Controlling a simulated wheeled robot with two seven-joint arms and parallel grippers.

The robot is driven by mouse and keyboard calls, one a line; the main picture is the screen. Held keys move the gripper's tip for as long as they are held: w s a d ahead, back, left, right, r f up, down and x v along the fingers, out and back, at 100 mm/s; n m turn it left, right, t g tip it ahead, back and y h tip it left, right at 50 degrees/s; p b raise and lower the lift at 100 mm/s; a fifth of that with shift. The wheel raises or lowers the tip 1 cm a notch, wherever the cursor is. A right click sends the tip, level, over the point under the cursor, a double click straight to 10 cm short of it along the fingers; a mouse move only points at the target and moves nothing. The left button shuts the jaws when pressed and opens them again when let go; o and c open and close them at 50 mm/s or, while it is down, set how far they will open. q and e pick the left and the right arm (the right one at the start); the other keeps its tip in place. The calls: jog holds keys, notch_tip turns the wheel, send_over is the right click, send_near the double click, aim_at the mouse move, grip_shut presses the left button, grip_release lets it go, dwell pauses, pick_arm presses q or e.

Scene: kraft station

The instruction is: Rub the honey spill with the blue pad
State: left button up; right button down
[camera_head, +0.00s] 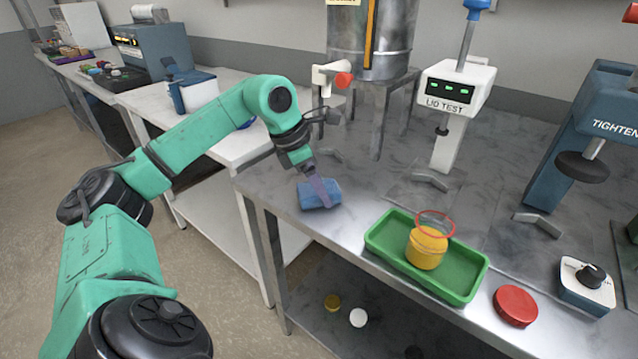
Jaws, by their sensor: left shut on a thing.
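The blue pad (311,195) is at the left front end of the metal bench, low against its top. My left gripper (318,188) is shut on the pad, its fingers pointing down and to the right. Whether the pad touches the bench cannot be told for sure. A jar (427,247) of amber honey with a red ring above its mouth stands in a green tray (382,245) to the right of the pad. I cannot make out a honey spill; any spill under the pad is hidden. My right gripper does not show.
A red lid (515,305) and a small box with a black knob (587,285) lie right of the tray. A lid tester (455,90) and a blue tightening machine (590,140) stand behind. A metal tank with a red-ended tap (343,80) stands behind the pad. The bench's front edge is close.

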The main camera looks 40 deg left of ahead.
pick_arm(q)
notch_tip(320, 180, up, 2)
jog(key=shift+r+p, duration=0.25)
jog(key=shift+p, duration=0.05)
jog(key=shift+a+r+p, duration=0.2)
jog(key=shift+r+p, duration=0.25)
jog(key=shift+r, duration=0.05)
jog(key=shift+a+r+p, duration=0.15)
jog(key=shift+r+p, duration=0.3)
jog(key=shift+d+r+p, duration=0.15)
jog(key=shift+r+p, duration=0.5)
jog(key=shift+r, duration=0.2)
jog(key=shift+r+p, duration=0.65)
jog(key=shift+r, duration=0.2)
